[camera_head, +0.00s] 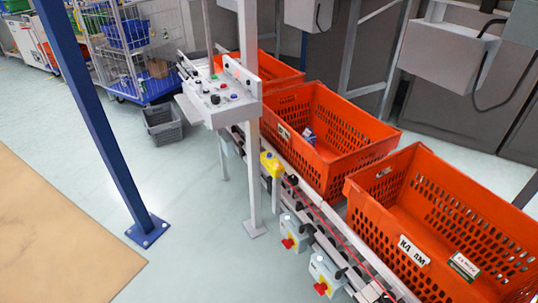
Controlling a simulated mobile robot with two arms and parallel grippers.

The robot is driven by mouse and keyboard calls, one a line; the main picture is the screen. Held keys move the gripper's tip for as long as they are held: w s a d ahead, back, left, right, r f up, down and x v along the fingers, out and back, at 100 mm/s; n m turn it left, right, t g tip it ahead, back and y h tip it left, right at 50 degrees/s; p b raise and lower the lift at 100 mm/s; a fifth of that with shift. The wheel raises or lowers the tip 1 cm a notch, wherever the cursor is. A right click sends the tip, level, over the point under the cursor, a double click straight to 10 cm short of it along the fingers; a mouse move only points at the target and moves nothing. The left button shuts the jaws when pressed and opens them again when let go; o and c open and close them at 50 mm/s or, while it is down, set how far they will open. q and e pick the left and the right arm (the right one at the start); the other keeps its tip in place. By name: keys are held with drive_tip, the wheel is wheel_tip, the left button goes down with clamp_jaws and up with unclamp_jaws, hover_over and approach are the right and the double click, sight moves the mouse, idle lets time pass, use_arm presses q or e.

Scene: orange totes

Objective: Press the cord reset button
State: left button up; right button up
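A grey control panel (216,97) stands on a post left of the orange totes. Several small buttons and knobs in black, red, green and blue sit on its sloped top. A yellow box (271,164) is mounted lower down on the conveyor's side. A thin red line, perhaps the cord, runs along the conveyor edge (330,228) from near this box. I cannot tell which button is the cord reset button. Neither of my grippers is in view.
Orange totes (372,140) stand in a row on the conveyor. A blue post (103,120) rises at left. A grey crate (163,126) and a wire cart (148,88) stand behind. Floor between post and conveyor is clear.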

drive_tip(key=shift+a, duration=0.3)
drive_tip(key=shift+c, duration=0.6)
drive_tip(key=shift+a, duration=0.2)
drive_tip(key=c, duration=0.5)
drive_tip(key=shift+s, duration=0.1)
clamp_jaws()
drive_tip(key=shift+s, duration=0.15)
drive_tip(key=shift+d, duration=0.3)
